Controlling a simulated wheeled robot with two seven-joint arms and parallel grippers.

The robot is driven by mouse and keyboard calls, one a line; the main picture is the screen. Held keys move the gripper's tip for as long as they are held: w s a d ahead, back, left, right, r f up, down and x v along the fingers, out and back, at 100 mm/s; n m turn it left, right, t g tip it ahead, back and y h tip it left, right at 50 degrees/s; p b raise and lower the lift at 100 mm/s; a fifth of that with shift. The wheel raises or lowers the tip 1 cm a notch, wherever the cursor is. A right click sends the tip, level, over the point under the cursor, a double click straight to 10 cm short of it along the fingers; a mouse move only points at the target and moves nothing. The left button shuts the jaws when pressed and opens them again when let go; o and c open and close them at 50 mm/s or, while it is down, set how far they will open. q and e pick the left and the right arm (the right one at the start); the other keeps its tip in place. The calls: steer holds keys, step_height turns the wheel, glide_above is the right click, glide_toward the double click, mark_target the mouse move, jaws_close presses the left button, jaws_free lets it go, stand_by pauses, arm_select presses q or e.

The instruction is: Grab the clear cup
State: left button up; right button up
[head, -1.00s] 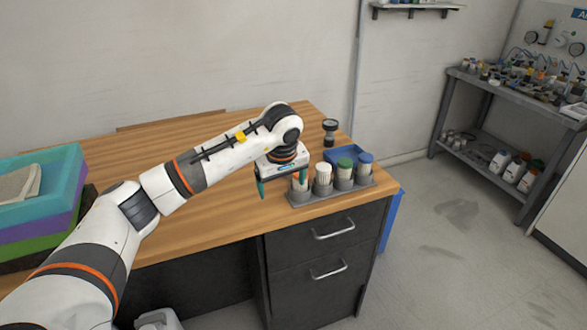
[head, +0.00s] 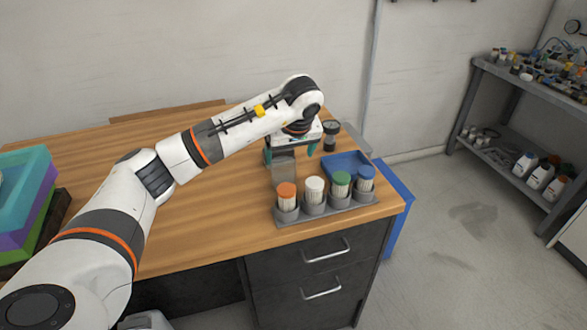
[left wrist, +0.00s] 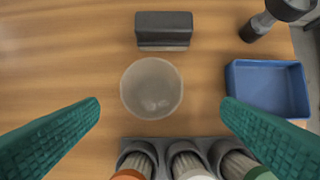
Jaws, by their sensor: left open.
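The clear cup (left wrist: 151,88) stands on the wooden desk in the left wrist view, a round translucent vessel seen from above. My left gripper (left wrist: 162,106) is open above it. Its two green fingers lie to the left and right of the cup, apart from it, with nothing between them gripped. In the head view my left gripper (head: 290,153) hangs over the desk behind the rack of capped containers. The cup is hard to make out there against the grey shape under the gripper. My right gripper is in neither view.
A grey rack (head: 347,206) with orange, white, green and blue capped containers stands at the desk's front edge. A blue tray (left wrist: 267,88) lies right of the cup, and a dark grey block (left wrist: 164,30) is close to it. Stacked bins (head: 22,205) stand at left.

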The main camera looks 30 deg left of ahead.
mark_target(283, 174)
arm_select(q)
steer(key=f, duration=0.1)
steer(key=a+f, duration=0.1)
steer(key=f, duration=0.2)
steer(key=shift+a+f+p, duration=0.25)
steer(key=shift+a+p, duration=0.05)
steer(key=shift+a, duration=0.05)
steer(key=shift+w+a+f, duration=0.1)
steer(key=shift+w+f, duration=0.1)
steer(key=shift+f, duration=0.1)
steer(key=shift+w+f, duration=0.2)
steer(key=shift+f, duration=0.15)
steer(key=p+x, duration=0.1)
steer(key=x, duration=0.2)
steer(key=shift+a+f, duration=0.15)
steer(key=shift+a, duration=0.15)
steer(key=shift+w+a+f, duration=0.15)
steer(key=shift+w+f, duration=0.05)
steer(key=shift+f, duration=0.4)
steer(key=c, duration=1.1)
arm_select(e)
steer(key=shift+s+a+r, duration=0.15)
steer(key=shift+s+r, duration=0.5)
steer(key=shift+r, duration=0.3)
